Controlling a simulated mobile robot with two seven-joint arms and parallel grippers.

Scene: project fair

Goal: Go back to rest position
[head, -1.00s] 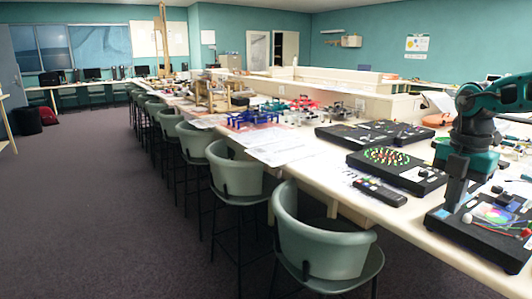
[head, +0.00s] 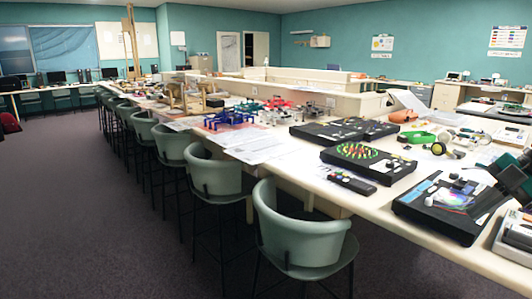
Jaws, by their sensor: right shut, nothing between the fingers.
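My right gripper (head: 484,207) is at the right edge in the head view, dark with teal parts. It is shut and empty, and slants down to the left in front of the right end of a black board with a colourful disc (head: 452,196). I cannot tell whether it touches the board. Most of the right arm is out of frame. My left gripper is not in view.
A long pale table (head: 345,208) carries a black board with a ring of coloured pieces (head: 366,155), a dark remote-like device (head: 351,182), papers (head: 258,149) and blue frames (head: 230,118). Green stools (head: 300,228) line its left side.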

